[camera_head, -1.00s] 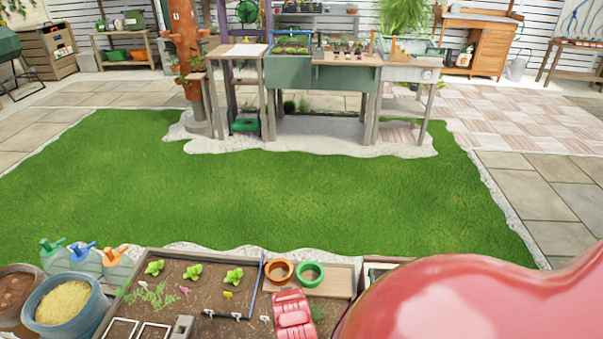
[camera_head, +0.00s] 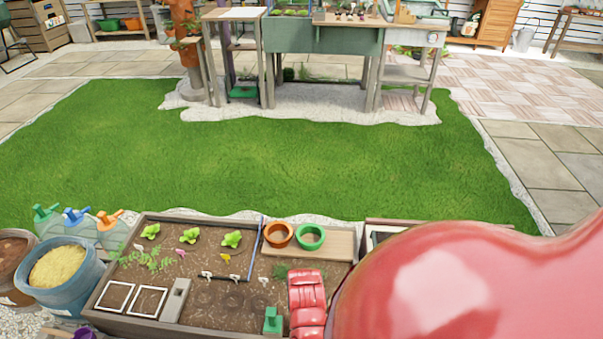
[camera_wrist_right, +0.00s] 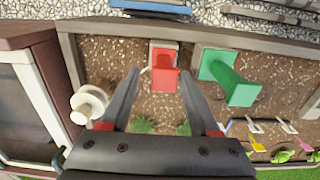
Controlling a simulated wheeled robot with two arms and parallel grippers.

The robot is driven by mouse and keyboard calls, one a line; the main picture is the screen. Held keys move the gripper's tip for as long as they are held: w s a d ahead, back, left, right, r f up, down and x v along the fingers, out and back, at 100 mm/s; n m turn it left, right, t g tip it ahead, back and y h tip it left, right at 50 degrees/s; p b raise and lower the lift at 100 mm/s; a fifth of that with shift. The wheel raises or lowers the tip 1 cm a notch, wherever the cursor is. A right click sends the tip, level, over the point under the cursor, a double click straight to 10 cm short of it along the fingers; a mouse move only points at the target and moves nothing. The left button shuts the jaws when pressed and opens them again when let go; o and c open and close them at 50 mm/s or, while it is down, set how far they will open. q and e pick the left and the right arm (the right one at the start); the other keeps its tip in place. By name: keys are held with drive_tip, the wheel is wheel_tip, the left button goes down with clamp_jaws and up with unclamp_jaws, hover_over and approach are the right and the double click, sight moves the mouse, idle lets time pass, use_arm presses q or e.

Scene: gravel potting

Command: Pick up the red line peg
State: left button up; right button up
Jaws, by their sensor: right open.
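The red line peg (camera_wrist_right: 165,80) stands in the soil of the planter bed near its wooden edge, at the centre of the right wrist view. My right gripper (camera_wrist_right: 158,74) is open, with one finger on each side of the peg in the picture. I cannot tell how far above the soil the fingertips are. A thin pale line shows by the red peg. In the head view I cannot make out the red peg; my red right arm covers that area. My left gripper is not in view.
A green peg (camera_wrist_right: 236,86) stands close beside the red one; it also shows in the head view (camera_head: 272,322). A white spool-like object (camera_wrist_right: 90,103) lies near the bed's corner.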

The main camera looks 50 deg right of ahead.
drive_tip(key=shift+w+a+f+b, duration=0.1)
drive_tip(key=shift+f+b, duration=0.2)
drive_tip(key=shift+f, duration=0.75)
drive_tip(key=shift+w+d+f+b, duration=0.1)
drive_tip(key=shift+f+b, duration=0.15)
drive_tip(key=shift+f, duration=0.8)
drive_tip(key=shift+w+a+f+b, duration=0.1)
drive_tip(key=shift+f+b, duration=0.2)
drive_tip(key=shift+f, duration=0.75)
drive_tip(key=shift+c, duration=0.3)
drive_tip(key=shift+r, duration=0.1)
clamp_jaws()
